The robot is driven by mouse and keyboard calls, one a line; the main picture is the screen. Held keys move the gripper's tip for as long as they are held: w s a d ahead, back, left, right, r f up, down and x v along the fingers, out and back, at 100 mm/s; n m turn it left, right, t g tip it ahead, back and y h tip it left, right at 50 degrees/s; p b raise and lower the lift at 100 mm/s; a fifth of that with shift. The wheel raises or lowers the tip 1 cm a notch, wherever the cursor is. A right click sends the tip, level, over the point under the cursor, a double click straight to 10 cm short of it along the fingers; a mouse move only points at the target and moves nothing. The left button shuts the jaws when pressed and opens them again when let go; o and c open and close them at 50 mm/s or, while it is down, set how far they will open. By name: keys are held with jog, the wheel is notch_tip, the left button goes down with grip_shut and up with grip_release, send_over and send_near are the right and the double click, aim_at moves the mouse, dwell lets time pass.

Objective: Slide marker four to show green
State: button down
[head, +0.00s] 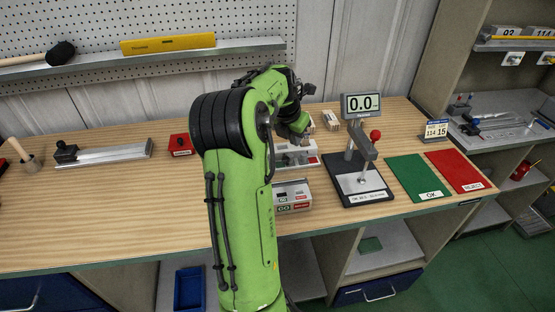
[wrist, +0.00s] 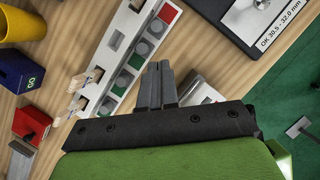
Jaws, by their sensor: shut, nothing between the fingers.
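The white marker strip (wrist: 102,68) runs diagonally through the wrist view, with several round grey knobs along it. A red patch (wrist: 168,13) shows at its upper end and green patches (wrist: 122,84) show lower down. I cannot read any numbers, so I cannot tell which marker is four. My gripper (wrist: 160,66) is shut and empty, its fingertips close beside the strip's right edge near the middle knobs; contact is unclear. In the head view the strip (head: 311,160) lies on the bench, partly hidden by my arm.
A gauge stand (head: 361,183) with a display (head: 361,104) stands right of the strip. Green (head: 415,178) and red (head: 458,171) mats lie further right. A white-and-grey box (head: 291,196) sits in front of the strip. A yellow cup (wrist: 22,20) and a blue block (wrist: 20,72) lie left in the wrist view.

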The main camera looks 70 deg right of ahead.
jog(key=shift+s, duration=0.1)
jog(key=b, duration=0.2)
send_near(300, 154)
jog(key=f, duration=0.1)
jog(key=s+a+f, duration=0.1)
jog(key=f, duration=0.1)
jog(key=s+f, duration=0.1)
jog(key=f, duration=0.1)
jog(key=shift+a, duration=0.15)
